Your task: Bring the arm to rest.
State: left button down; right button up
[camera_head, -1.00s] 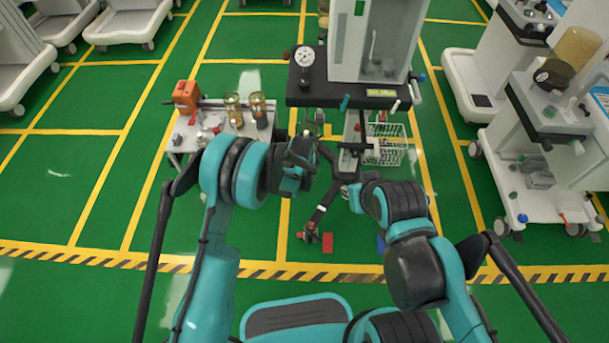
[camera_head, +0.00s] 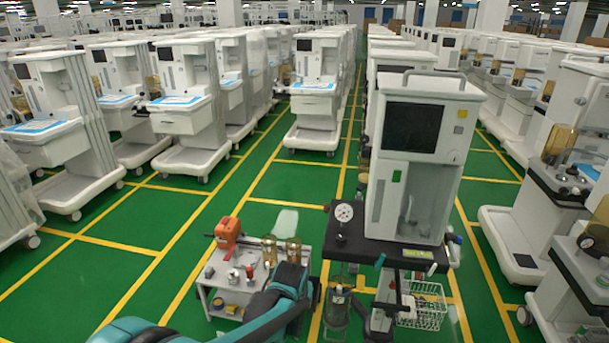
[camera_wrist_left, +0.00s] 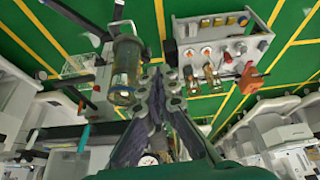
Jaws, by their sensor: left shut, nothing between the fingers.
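My left arm (camera_head: 265,313) comes in from the lower left of the head view. Its dark end is in front of the small side table, and its fingertips are not clear there. In the left wrist view my left gripper (camera_wrist_left: 164,78) is shut with nothing between its fingers. A glass canister (camera_wrist_left: 124,68) is beside the fingers there, apart from their grip. A canister also hangs under the near cart's black shelf in the head view (camera_head: 338,308). My right arm and right gripper are out of both current views.
The near anaesthesia cart (camera_head: 412,160) carries a round gauge (camera_head: 344,213) and a wire basket (camera_head: 428,303). The small table (camera_head: 217,275) holds an orange device (camera_head: 228,232) and amber jars (camera_head: 269,250). More carts (camera_head: 187,110) stand in rows. Green floor (camera_head: 120,265) is clear at left.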

pick_arm(q)
jog(key=s+a+r, duration=0.9)
jog(key=s, duration=0.1)
jog(key=s+a+t, duration=0.1)
jog(key=s+a, duration=0.2)
jog(key=s, duration=0.3)
jog(key=s+a+r+n+t, duration=0.1)
jog(key=s+a, duration=0.3)
jog(key=s, duration=0.3)
jog(key=shift+a+y, duration=0.2)
jog(key=shift+y, duration=0.2)
